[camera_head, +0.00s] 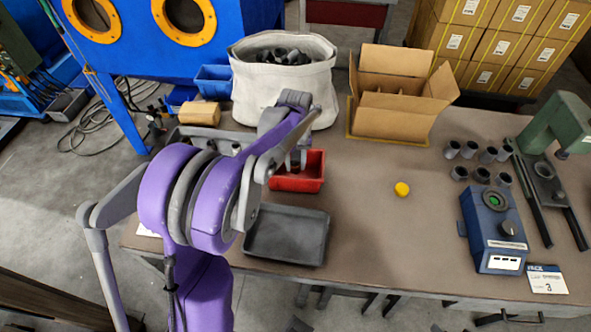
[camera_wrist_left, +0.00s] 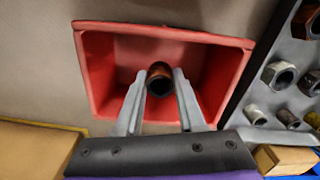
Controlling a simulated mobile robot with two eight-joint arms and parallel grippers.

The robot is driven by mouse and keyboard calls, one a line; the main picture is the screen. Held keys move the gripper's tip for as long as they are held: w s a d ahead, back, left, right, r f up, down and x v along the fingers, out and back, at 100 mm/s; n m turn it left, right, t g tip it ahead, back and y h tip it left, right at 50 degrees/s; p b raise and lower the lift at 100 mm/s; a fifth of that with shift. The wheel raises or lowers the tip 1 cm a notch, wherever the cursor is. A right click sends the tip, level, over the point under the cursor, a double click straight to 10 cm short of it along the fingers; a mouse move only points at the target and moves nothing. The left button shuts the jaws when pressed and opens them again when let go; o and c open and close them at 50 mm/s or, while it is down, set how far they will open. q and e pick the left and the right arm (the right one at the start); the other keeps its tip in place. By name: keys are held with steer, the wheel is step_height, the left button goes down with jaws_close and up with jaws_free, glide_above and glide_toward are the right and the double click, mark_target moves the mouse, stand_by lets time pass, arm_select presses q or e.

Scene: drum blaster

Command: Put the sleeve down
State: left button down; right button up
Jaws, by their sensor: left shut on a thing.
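My left gripper (camera_head: 297,163) reaches over the red bin (camera_head: 312,184), pointing down. It is shut on a short, hollow sleeve. The sleeve (camera_wrist_left: 159,73) is dark with a rusty brown side and is held between the two grey fingers in the left wrist view. The red bin (camera_wrist_left: 222,86) surrounds the sleeve there. I cannot tell whether the sleeve touches the bin floor. No other part shows in the bin. My right gripper is not in view.
A dark grey tray (camera_head: 287,235) lies in front of the red bin. A white fabric bin (camera_head: 258,91) with dark parts and an open cardboard box (camera_head: 390,124) stand behind. A yellow ball (camera_head: 402,189), several loose sleeves and a blue device (camera_head: 493,232) are right.

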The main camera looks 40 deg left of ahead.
mark_target(296, 171)
arm_select(q)
steer(key=shift+f, duration=1.65)
steer(key=shift+f+b, duration=0.3)
steer(key=shift+b, duration=0.05)
steer(key=c, duration=0.5)
jaws_free()
